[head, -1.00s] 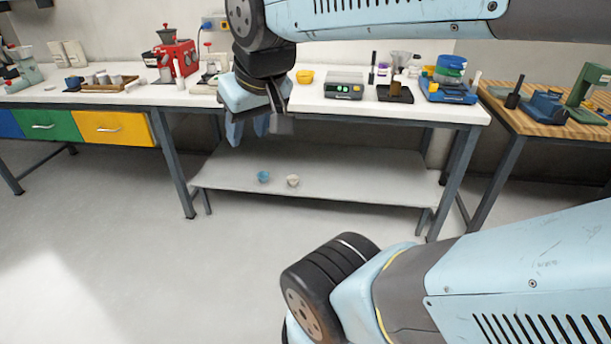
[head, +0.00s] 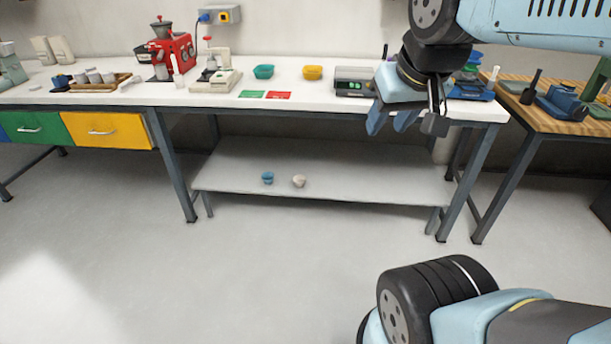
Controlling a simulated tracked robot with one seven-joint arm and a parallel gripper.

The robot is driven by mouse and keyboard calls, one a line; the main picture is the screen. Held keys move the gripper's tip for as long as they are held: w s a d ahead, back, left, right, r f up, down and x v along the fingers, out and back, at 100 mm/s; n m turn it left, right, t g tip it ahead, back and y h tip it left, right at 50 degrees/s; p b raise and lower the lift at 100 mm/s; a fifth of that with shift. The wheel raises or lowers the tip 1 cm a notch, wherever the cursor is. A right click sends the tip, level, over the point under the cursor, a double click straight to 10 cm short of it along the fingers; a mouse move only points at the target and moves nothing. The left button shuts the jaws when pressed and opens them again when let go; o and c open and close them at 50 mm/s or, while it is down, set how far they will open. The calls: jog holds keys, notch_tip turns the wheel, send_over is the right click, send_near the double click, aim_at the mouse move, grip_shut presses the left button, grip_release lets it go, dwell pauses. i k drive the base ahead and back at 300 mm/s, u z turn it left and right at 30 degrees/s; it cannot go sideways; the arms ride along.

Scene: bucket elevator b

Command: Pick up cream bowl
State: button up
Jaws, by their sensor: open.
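The cream bowl (head: 299,181) is small and sits on the low grey shelf (head: 350,188) under the white bench. A blue bowl (head: 267,178) stands just to its left on the same shelf, a small gap apart. My gripper (head: 390,126) is open and empty. It points down in front of the right part of the bench, above and to the right of the cream bowl and well apart from it.
The white bench top (head: 320,98) overhangs the shelf, with table legs (head: 172,165) at the sides. The floor in front is clear.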

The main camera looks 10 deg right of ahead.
aim_at(299, 181)
jog(key=z, duration=0.1)
jog(key=i, duration=1)
jog(key=u, duration=0.1)
